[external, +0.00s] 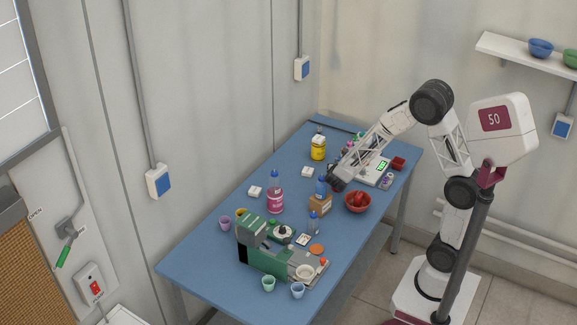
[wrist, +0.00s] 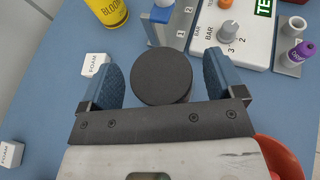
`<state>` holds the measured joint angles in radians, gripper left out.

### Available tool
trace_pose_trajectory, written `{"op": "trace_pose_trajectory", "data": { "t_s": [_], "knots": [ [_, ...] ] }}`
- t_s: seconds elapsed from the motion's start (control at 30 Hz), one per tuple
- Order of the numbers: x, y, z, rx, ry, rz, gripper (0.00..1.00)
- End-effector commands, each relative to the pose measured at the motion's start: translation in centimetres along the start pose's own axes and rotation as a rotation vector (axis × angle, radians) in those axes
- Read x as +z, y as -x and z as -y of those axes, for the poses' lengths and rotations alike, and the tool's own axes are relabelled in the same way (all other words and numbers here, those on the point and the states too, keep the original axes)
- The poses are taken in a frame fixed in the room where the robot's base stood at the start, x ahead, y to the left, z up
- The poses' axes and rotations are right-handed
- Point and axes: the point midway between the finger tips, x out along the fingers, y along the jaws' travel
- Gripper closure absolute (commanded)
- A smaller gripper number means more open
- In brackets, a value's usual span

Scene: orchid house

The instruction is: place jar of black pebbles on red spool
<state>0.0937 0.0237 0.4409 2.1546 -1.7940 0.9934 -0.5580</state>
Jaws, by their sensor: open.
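My gripper (wrist: 163,85) is open in the wrist view, its blue-padded fingers on either side of a dark round-topped cylinder (wrist: 161,76) with a small gap each side. This may be the jar of black pebbles; its contents do not show. In the external view my gripper (external: 337,183) is low over the table, beside a blue-topped bottle, and hides the cylinder. I cannot clearly pick out the red spool. A red item lies in the red bowl (external: 348,205), and a dark red object (external: 398,163) stands at the table's right end.
The blue table (external: 190,265) holds a cardboard box (external: 319,206), pink bottle (external: 275,197), yellow BLOOM bottle (external: 318,152), green machine (external: 262,262) and several cups.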

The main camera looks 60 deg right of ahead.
Motion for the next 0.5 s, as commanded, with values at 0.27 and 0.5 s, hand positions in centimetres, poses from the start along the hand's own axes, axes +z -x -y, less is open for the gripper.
{"op": "trace_pose_trajectory", "data": {
  "t_s": [0.27,0.5],
  "knots": [
    [0.0,2.9,-0.1,0.002,0.0,0.001,0.12],
    [0.0,5.4,-0.1,0.002,0.0,0.0,0.12]
  ]
}}
